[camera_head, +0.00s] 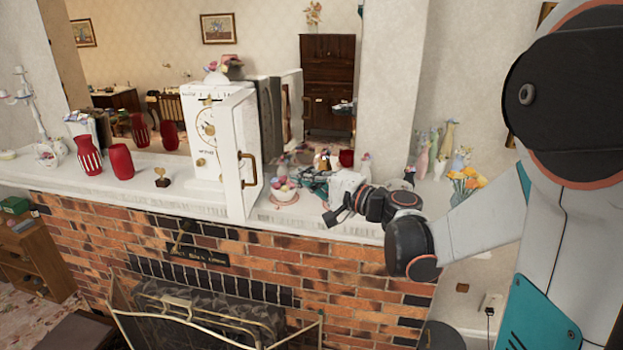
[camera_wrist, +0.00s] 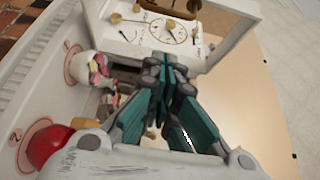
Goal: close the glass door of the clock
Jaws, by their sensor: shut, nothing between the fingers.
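The white clock (camera_head: 196,125) stands on the mantel, with a gold dial on its front. Its white-framed door (camera_head: 231,165) stands open at an angle at the front right of the clock, with a bronze handle (camera_head: 249,170) on it. My gripper (camera_head: 334,212) is shut and empty, to the right of the door and apart from it, low over the mantel. In the wrist view my shut teal fingers (camera_wrist: 165,75) point toward the clock dial (camera_wrist: 168,30).
The white mantel (camera_head: 130,188) holds red vases (camera_head: 88,156) on the left. Yellow flowers (camera_head: 468,180) and figurines stand on the right. A brass fire screen (camera_head: 215,325) stands below.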

